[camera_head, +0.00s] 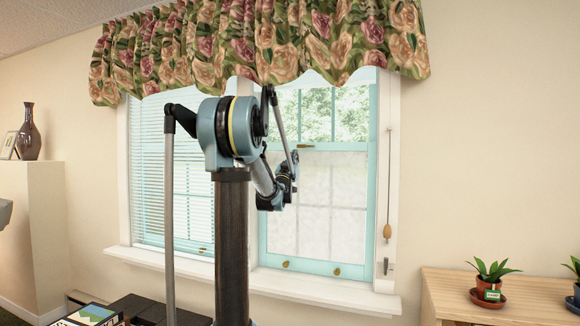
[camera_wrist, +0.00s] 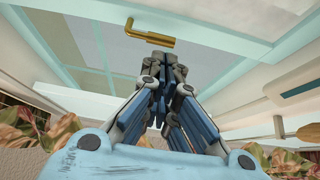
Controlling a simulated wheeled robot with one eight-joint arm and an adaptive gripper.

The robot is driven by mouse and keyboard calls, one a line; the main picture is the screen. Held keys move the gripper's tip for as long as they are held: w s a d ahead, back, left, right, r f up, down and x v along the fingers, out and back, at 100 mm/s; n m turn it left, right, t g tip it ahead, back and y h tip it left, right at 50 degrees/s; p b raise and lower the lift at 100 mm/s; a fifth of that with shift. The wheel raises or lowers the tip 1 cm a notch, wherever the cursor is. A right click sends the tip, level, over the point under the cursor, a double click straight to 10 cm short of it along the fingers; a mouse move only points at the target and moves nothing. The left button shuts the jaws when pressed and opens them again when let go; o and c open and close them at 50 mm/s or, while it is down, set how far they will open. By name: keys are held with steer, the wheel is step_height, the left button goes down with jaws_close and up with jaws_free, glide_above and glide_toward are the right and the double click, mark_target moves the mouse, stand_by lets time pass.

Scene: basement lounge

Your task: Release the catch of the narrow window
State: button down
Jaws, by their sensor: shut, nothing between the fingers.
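The narrow window (camera_head: 318,200) is the right-hand one in the head view, with a pale turquoise frame. A small brass catch (camera_head: 307,146) sits on its middle rail. In the wrist view the brass catch (camera_wrist: 150,35) is a bent bar on the turquoise rail. My gripper (camera_wrist: 160,62) is shut and empty, its fingertips appearing just below the catch in that picture. I see no clear contact; the depth of the gap is hard to judge.
A floral valance (camera_head: 265,40) hangs above the windows. A blind (camera_head: 150,170) covers the left window. A cord with a tassel (camera_head: 387,231) hangs at the right frame. A white sill (camera_head: 315,288) runs below. A wooden cabinet (camera_head: 530,300) with potted plants stands at right.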

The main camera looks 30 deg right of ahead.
mark_target(305, 146)
steer(key=x, duration=0.7)
steer(key=shift+s+d, duration=0.1)
steer(key=shift+d, duration=0.05)
steer(key=shift+m, duration=0.3)
